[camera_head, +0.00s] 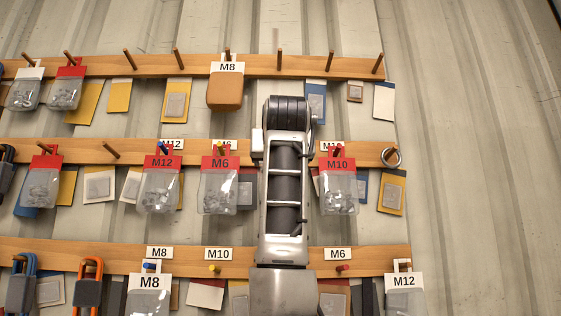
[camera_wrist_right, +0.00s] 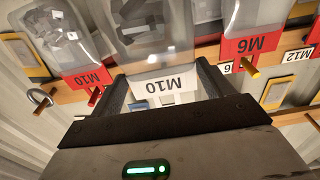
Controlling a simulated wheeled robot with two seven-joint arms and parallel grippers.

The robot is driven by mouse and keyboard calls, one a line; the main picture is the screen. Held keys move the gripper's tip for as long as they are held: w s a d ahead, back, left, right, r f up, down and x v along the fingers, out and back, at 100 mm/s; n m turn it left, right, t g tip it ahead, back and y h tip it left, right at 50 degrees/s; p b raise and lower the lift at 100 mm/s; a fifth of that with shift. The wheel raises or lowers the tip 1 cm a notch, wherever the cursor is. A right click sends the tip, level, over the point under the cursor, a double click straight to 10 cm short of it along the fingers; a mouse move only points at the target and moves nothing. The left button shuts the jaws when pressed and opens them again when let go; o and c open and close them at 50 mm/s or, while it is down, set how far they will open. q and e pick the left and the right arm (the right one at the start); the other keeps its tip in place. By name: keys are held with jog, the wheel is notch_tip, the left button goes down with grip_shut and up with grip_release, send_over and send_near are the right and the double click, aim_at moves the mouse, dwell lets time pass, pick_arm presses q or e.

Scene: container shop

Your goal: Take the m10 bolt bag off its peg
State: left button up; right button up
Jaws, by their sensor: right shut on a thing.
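In the right wrist view, a clear bag with a white M10 header (camera_wrist_right: 165,84) stands upside down in the picture. My right gripper (camera_wrist_right: 160,90) has a finger on either side of this header and is shut on it. In the head view my right arm hides this bag and the gripper. Whether the bag's tab is still around a peg cannot be seen. A second M10 bag, with a red header (camera_head: 337,180), hangs on a peg just right of my arm; it also shows at the left of the wrist view (camera_wrist_right: 65,45). My left gripper is not in view.
A red M6 bag (camera_head: 219,182) hangs close left of my arm, with a red M12 bag (camera_head: 160,185) beyond it. A brown M8 pack (camera_head: 226,88) hangs above. A metal ring (camera_head: 391,156) hangs at the right end of the rail. The wall farther right is bare.

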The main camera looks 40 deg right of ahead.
jog(key=shift+b+v, duration=1.2)
jog(key=shift+v, duration=1.35)
